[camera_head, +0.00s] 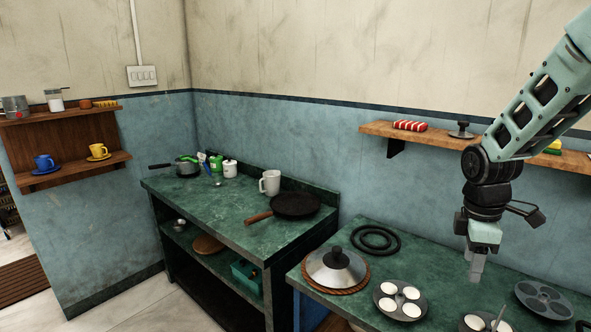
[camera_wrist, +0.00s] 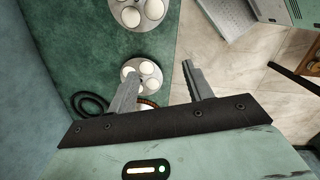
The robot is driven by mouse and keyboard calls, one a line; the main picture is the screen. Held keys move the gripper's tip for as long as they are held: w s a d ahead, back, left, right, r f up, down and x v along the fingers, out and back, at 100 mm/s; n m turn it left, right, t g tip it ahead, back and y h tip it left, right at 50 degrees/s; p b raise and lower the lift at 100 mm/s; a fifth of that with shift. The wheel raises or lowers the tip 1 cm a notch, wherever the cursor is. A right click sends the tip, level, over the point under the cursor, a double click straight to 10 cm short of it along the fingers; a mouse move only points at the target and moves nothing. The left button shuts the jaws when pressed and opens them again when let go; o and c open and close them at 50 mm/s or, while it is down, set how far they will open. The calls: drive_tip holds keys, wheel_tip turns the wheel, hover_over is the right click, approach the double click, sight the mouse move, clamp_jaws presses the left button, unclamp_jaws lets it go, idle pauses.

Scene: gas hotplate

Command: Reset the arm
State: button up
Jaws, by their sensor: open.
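My gripper (camera_head: 477,266) points down above the right-hand green counter (camera_head: 312,287), at the end of my raised arm. In the wrist view my gripper (camera_wrist: 157,78) shows two grey fingers spread apart with nothing between them. Below it in that view are a round pan with white discs (camera_wrist: 146,70) and a second such pan (camera_wrist: 128,15) on the green counter. No object is held.
A silver lid (camera_head: 337,268), black rings (camera_head: 375,240) and pans with white discs (camera_head: 400,299) stand on the near counter. A wall shelf (camera_head: 470,140) runs behind my arm. A frying pan (camera_head: 295,206) and white mug (camera_head: 270,183) are on the left counter.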

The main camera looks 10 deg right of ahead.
drive_tip(key=s+a+r+m, duration=0.1)
drive_tip(key=s+a+r, duration=0.15)
drive_tip(key=a, duration=1.05)
drive_tip(key=s+a+m+y, duration=0.1)
drive_tip(key=s+a+m, duration=0.1)
drive_tip(key=s+a, duration=1.4)
drive_tip(key=shift+s+a+r+m+y, duration=0.3)
drive_tip(key=shift+s+r, duration=0.1)
drive_tip(key=shift+s, duration=0.1)
drive_tip(key=shift+d, duration=0.2)
